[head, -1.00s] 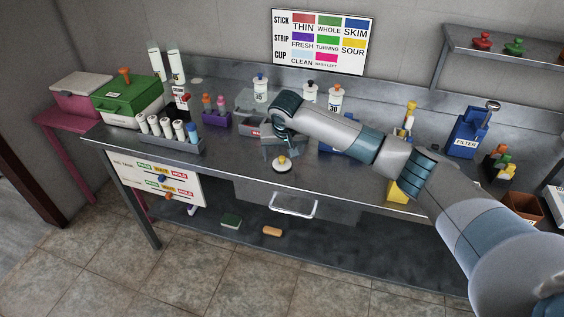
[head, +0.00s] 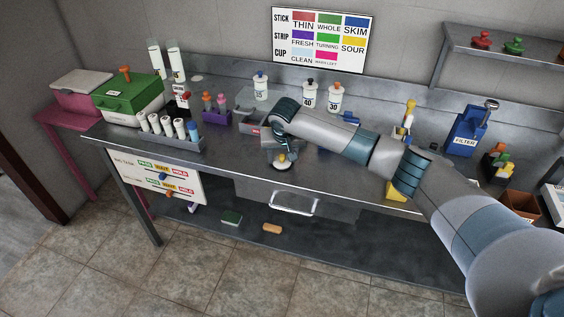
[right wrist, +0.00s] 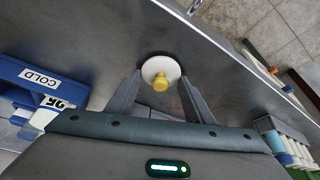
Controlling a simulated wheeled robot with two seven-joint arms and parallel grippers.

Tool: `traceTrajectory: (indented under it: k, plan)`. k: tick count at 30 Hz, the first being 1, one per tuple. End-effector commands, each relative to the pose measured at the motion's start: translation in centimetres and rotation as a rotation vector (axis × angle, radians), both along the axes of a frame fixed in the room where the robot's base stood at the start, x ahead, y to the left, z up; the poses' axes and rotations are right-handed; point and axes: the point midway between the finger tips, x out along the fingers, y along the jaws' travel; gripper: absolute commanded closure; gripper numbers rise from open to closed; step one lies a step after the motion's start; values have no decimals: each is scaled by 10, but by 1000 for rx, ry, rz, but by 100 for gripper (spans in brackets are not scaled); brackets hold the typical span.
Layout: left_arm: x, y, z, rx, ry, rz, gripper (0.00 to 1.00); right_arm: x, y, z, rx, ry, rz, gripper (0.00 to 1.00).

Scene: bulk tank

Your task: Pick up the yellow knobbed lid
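The yellow knobbed lid is a white disc with a yellow knob (head: 281,159). It lies on the steel bench near its front edge. In the right wrist view the lid (right wrist: 161,73) lies just beyond and between my right gripper's two grey fingers (right wrist: 160,97). My right gripper (head: 283,151) is open and points down close over the lid, with its fingers apart and nothing held. In the head view the gripper partly covers the lid. My left gripper is not in view.
A blue box marked COLD (right wrist: 40,76) stands beside the gripper in the right wrist view. A grey tube rack (head: 172,140) and a purple holder (head: 216,117) stand to the left. A drawer handle (head: 294,205) sits below the bench edge.

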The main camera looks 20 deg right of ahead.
Motion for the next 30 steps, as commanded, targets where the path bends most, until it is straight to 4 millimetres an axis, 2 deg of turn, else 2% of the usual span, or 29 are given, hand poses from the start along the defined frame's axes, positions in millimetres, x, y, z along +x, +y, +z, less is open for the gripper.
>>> traceTrajectory:
  k: [14, 19, 23, 28, 30]
  plan:
    - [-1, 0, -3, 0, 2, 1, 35, 1, 0, 5, 1, -2, -1, 74]
    - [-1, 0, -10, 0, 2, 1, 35, 1, 0, 20, 1, -3, 1, 74]
    - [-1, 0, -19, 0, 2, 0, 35, 1, 1, 41, 2, -5, 0, 74]
    - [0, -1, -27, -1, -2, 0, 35, -13, -32, 57, -1, -2, -2, 74]
    - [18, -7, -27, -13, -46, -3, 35, -19, -44, 66, -1, -2, -2, 74]
